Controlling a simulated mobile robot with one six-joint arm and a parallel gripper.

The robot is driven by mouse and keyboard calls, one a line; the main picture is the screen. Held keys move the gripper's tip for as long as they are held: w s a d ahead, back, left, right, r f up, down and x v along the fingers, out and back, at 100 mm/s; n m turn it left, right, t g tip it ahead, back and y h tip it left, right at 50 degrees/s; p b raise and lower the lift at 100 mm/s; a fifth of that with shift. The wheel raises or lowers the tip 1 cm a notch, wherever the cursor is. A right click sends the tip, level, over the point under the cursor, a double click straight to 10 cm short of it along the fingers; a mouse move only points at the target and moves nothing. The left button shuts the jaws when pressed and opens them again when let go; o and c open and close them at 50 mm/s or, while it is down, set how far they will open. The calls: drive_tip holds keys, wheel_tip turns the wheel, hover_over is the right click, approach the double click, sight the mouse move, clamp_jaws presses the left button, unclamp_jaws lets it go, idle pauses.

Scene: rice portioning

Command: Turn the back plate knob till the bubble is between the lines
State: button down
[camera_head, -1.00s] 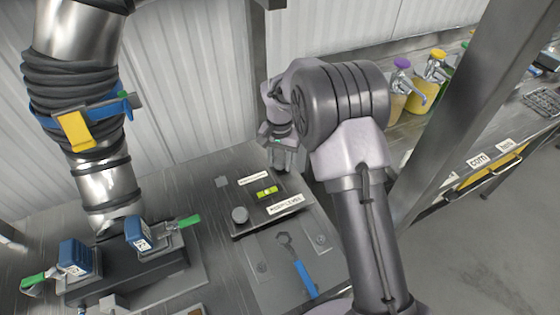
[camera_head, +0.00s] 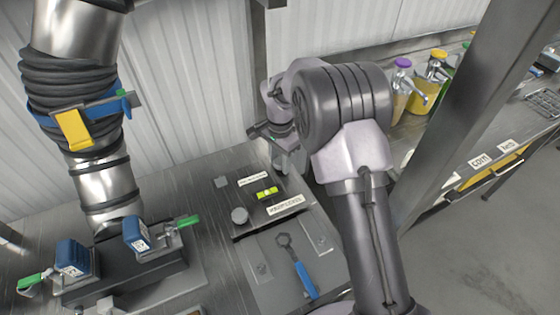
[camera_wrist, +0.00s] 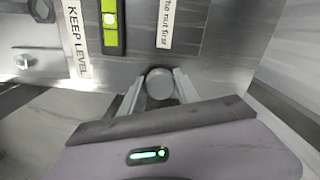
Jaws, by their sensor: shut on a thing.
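My gripper (camera_head: 287,163) is at the back of the dark plate (camera_head: 268,222). In the wrist view its two fingers (camera_wrist: 159,92) are shut on a round grey knob (camera_wrist: 159,82), one finger on each side. In the head view the gripper hides this knob. The yellow-green level vial (camera_head: 267,192) lies on the plate and also shows in the wrist view (camera_wrist: 111,24), cut by the top edge. Another round knob (camera_head: 239,215) stands at the plate's front left.
A KEEP LEVEL label (camera_head: 285,205) lies beside the vial. A blue-handled wrench (camera_head: 298,266) lies in front of the plate. A large metal tube (camera_head: 100,165) and blue clamps (camera_head: 140,234) stand at left. A steel post (camera_head: 470,110) rises at right, near bottles with taps (camera_head: 432,78).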

sight(280, 161)
idle(0.3)
drive_tip(key=c, duration=0.9)
unclamp_jaws()
drive_tip(key=shift+r, duration=0.1)
wheel_tip(280, 161, up, 17)
drive_tip(key=p, duration=0.5)
drive_tip(key=shift+r, duration=0.15)
